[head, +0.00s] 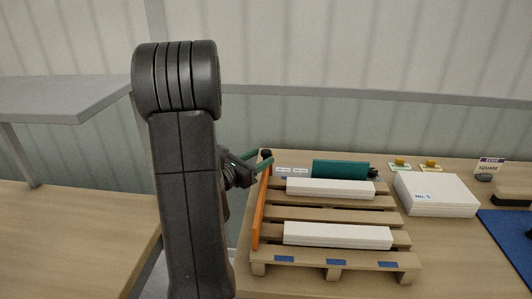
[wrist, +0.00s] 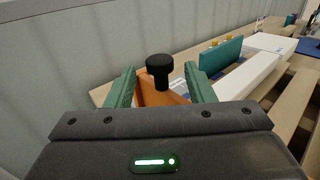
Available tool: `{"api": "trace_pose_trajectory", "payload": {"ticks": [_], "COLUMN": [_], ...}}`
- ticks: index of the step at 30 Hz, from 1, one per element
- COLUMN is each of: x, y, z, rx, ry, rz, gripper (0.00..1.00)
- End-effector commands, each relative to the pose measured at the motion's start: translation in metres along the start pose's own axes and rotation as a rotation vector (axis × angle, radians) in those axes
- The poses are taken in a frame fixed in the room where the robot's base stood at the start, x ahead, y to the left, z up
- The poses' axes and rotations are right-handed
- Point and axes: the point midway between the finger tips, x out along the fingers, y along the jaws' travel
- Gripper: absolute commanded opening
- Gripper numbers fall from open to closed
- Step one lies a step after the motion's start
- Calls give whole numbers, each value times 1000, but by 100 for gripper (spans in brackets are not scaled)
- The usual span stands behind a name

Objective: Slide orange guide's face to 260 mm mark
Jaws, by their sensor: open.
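The orange guide (head: 260,212) is a long upright strip along the left side of the wooden pallet in the head view. A black knob (wrist: 160,70) stands at its far end; the guide's orange end (wrist: 160,96) shows below the knob in the wrist view. My gripper (head: 262,160) has green fingers. In the wrist view its two fingers (wrist: 160,85) are apart, one on each side of the knob and the orange end, with gaps visible. I cannot tell the 260 mm mark; small white labels (head: 291,171) lie near the guide's far end, unreadable.
The pallet (head: 320,215) carries two white bars (head: 336,235) and a teal block (head: 340,169) stands behind. A white stack marked "No. 5" (head: 436,194) sits to the right. Yellow items and a "SQUARE" sign (head: 489,166) stand at the back. A grey shelf (head: 65,98) is at left.

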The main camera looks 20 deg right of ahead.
Motion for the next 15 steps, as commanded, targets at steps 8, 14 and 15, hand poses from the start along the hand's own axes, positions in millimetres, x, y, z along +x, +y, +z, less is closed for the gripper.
{"api": "trace_pose_trajectory", "payload": {"ticks": [8, 14, 15], "x": [30, 34, 34], "y": [0, 0, 0], "z": [0, 0, 0], "rx": [0, 0, 0], "ry": [1, 1, 1], "rz": [-1, 0, 0], "gripper": [49, 49, 49]}}
